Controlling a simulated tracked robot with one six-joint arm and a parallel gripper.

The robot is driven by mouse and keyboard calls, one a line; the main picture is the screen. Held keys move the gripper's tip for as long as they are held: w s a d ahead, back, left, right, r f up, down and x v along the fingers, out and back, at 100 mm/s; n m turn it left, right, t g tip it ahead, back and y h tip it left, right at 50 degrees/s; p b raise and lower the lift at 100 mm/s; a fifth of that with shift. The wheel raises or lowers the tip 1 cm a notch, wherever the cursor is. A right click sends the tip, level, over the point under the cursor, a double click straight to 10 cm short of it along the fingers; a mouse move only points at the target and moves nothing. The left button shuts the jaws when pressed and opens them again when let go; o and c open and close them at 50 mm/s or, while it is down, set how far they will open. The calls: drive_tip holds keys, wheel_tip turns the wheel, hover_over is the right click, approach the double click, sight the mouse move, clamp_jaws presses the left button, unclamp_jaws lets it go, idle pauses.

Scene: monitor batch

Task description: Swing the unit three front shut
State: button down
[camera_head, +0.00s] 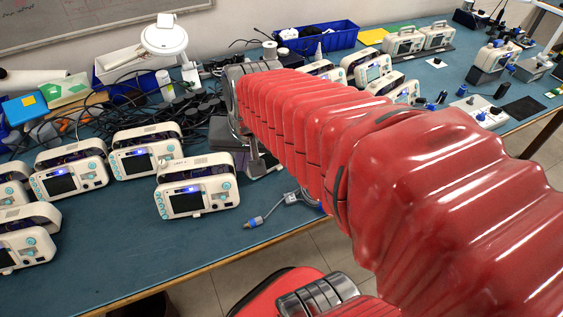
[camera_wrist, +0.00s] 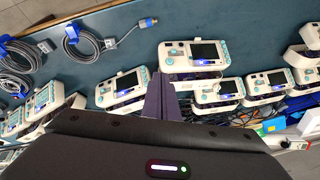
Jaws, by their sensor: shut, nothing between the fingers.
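Several white monitor units stand in the left half of the head view; I cannot read which one is unit three. The nearest monitor (camera_head: 197,190) has a dark screen and blue light, with a dark gap between its front and rear shell, so its front looks ajar. A monitor of the same look (camera_wrist: 194,54) lies just beyond my gripper (camera_wrist: 160,84) in the wrist view. My gripper is shut and empty, its fingertips close to that monitor's left edge; I cannot tell whether they touch. In the head view my arm hides the fingertips.
More monitors (camera_head: 68,172) (camera_head: 145,153) stand at left with similar gaps. A coiled cable with a plug (camera_head: 262,218) lies near the front edge of the blue table (camera_head: 190,245). A blue bin (camera_head: 318,37) and cable clutter fill the back.

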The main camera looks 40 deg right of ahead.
drive_tip(key=d+f+m+g, duration=0.1)
drive_tip(key=d+f+m, duration=0.4)
drive_tip(key=d, duration=0.4)
drive_tip(key=d+f+m+g, duration=0.1)
drive_tip(key=d+f+m, duration=0.4)
drive_tip(key=d+m, duration=0.2)
drive_tip(key=shift+w+d+f, duration=0.15)
drive_tip(key=shift+d+f, duration=0.15)
drive_tip(key=shift+d, duration=0.85)
drive_tip(key=shift+f, duration=0.1)
drive_tip(key=f, duration=0.3)
drive_tip(key=w+f, duration=0.1)
drive_tip(key=f, duration=0.5)
drive_tip(key=shift+w, duration=0.4)
drive_tip(key=shift+w+d+f, duration=0.2)
drive_tip(key=shift+w+f, duration=0.65)
drive_tip(key=shift+w, duration=0.25)
drive_tip(key=shift+w+d+f, duration=0.1)
drive_tip(key=shift+w+f, duration=0.25)
drive_tip(key=shift+w, duration=0.4)
